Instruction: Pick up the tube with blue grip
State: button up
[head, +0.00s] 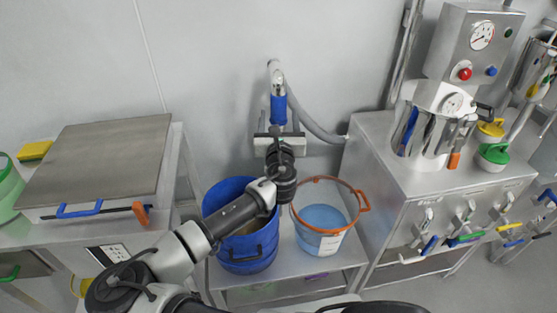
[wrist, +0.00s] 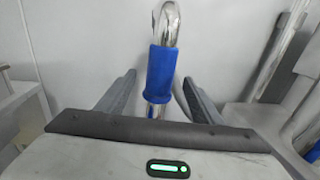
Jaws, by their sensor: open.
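The tube with the blue grip (head: 278,108) is a bent metal pipe with a blue sleeve, upright near the wall in the head view. It leads into a grey hose. In the wrist view the blue grip (wrist: 161,72) stands between the two fingers of my gripper (wrist: 152,97), which are apart on either side of it. My gripper (head: 277,137) is open and just in front of the tube in the head view. The tube's lower end is mostly hidden by my gripper. I cannot tell whether a finger touches it.
A blue bucket (head: 252,261) and a clear bucket with an orange rim (head: 318,250) stand on a low metal table below my arm. A metal cabinet (head: 385,165) with a gauged machine (head: 433,110) is at right. A flat metal-lidded box (head: 105,160) is at left.

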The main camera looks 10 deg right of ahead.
aim_at(279, 110)
jog(key=shift+w+d+r, duration=0.1)
jog(key=shift+w+d, duration=0.05)
jog(key=shift+w, duration=0.8)
jog(key=shift+w+d+r, duration=0.1)
jog(key=shift+w+d, duration=0.05)
jog(key=shift+w, duration=0.85)
jog(key=shift+w+d+r, duration=0.1)
jog(key=shift+w+d, duration=0.05)
jog(key=shift+w, duration=0.8)
grip_shut()
